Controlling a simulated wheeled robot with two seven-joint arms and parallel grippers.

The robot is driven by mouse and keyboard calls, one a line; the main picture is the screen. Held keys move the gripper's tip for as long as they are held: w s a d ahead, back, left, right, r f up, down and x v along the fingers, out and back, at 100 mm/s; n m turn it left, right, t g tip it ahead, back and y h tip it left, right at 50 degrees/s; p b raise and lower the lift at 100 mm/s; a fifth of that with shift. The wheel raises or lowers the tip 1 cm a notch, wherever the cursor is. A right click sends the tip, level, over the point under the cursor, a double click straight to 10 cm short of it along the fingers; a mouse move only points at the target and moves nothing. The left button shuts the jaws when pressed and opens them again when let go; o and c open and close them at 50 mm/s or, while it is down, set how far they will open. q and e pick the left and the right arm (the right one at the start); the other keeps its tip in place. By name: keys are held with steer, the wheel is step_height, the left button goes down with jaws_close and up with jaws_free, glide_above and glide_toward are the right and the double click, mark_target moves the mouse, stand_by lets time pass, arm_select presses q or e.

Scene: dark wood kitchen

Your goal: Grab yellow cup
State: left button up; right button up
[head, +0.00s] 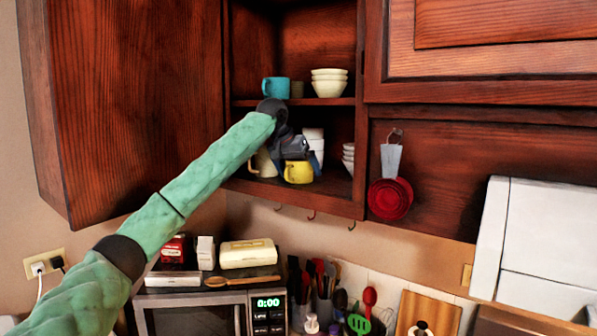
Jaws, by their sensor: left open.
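The yellow cup (298,173) stands upright on the lower shelf of the open wall cabinet, in the head view. My left gripper (297,160) reaches into the cabinet at the cup from above and the left. It is open, with its fingers near the cup's upper part and partly covering it. I cannot tell whether the fingers touch the cup. My right gripper is not in view.
A cream mug (264,165) stands just left of the yellow cup. Stacked white cups (314,134) are behind it, and stacked bowls (348,157) are to its right. A blue mug (277,88) and cream bowls (329,86) sit on the shelf above. The open cabinet door (130,100) is left.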

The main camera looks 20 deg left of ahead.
arm_select(q)
steer(key=shift+s, duration=0.1)
steer(key=shift+c, duration=0.4)
steer(key=c, duration=1)
steer(key=shift+r, duration=0.1)
